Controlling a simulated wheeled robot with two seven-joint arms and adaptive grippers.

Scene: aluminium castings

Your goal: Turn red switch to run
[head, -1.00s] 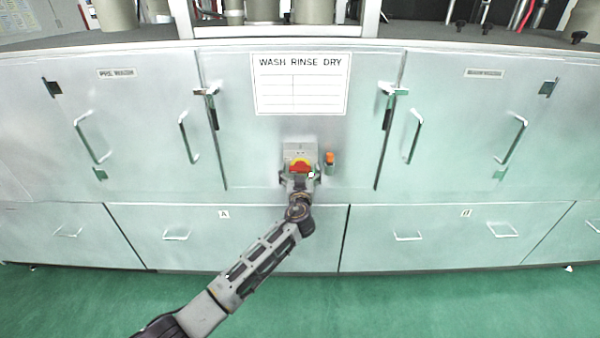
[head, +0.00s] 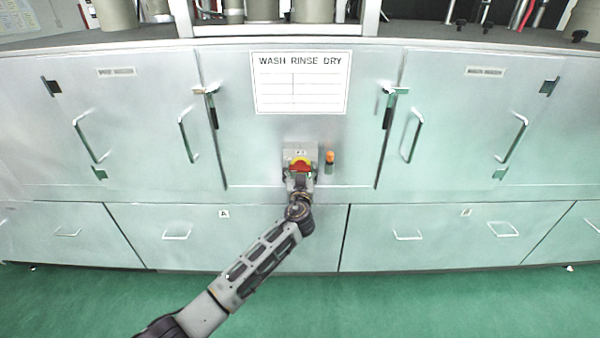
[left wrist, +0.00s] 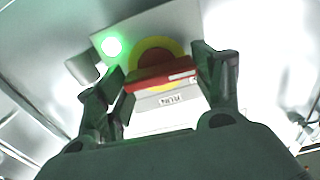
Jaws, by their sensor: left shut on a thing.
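The red switch (head: 300,166) has a red handle on a yellow disc and sits on a grey box (head: 301,148) on the cabinet front. In the left wrist view, the red handle (left wrist: 158,78) lies across the yellow disc (left wrist: 152,48), with a RUN label (left wrist: 171,99) below it. My left gripper (head: 300,177) is at the switch from below, its fingers shut on the handle's two ends; it also shows in the left wrist view (left wrist: 163,88). The fingers hide part of the handle's ends. My right gripper is out of view.
A lit green lamp (left wrist: 112,46) is beside the switch. A small orange-topped fitting (head: 330,158) stands close to the box's right. A WASH RINSE DRY sign (head: 301,83) is above. Door handles (head: 188,136) stick out on both sides. The green floor (head: 430,305) in front is clear.

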